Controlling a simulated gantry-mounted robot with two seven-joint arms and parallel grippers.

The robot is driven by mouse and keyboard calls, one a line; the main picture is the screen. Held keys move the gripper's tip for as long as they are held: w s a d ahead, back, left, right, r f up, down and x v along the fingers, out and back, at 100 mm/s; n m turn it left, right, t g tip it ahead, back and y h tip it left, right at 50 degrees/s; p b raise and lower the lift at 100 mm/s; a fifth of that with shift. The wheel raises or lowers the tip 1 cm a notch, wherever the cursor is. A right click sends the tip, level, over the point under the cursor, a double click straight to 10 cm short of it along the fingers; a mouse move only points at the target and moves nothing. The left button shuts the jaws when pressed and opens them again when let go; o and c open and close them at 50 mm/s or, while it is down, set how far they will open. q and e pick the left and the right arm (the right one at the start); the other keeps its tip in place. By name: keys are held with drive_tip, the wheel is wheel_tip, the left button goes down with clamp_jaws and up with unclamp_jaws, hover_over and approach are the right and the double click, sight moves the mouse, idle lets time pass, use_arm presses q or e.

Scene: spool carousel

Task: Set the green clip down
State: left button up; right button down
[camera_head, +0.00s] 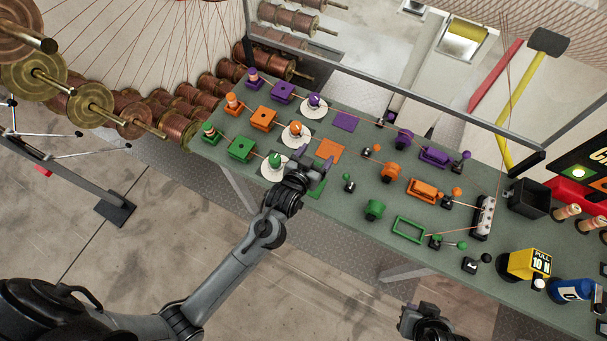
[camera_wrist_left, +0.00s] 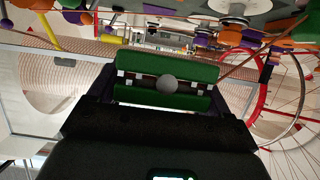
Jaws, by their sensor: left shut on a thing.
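The green clip (camera_wrist_left: 167,98) shows in the left wrist view as two long green bars with a grey ball between them. My left gripper (camera_head: 318,168) is shut on it. In the head view, the gripper hides most or all of the clip. The gripper is over the near side of the table, right of the green knob on a white disc (camera_head: 274,166). It partly covers a green square mat (camera_head: 316,188). A green rectangular frame (camera_head: 408,229) on the table is empty. My right gripper (camera_head: 425,312) is near the bottom edge; its jaws are unclear.
The green table (camera_head: 340,210) carries purple, orange and green rows. A purple mat (camera_head: 346,121) and an orange mat (camera_head: 330,149) are bare. The orange clip (camera_head: 423,190) and purple clip (camera_head: 434,157) lie farther right. A black bin (camera_head: 528,199) and yellow block (camera_head: 525,265) stand at right.

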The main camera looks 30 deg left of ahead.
use_arm(q)
drive_tip(key=f, duration=0.4)
drive_tip(key=shift+s+d+f, duration=0.2)
drive_tip(key=shift+d, duration=0.2)
drive_tip(key=shift+f, duration=2.8)
use_arm(e)
drive_tip(key=shift+s+d, duration=0.15)
drive_tip(key=shift+d, duration=0.15)
use_arm(q)
drive_tip(key=shift+f, duration=0.15)
drive_tip(key=o, duration=1)
use_arm(e)
drive_tip(key=shift+d+f, duration=0.1)
drive_tip(key=shift+d, duration=0.05)
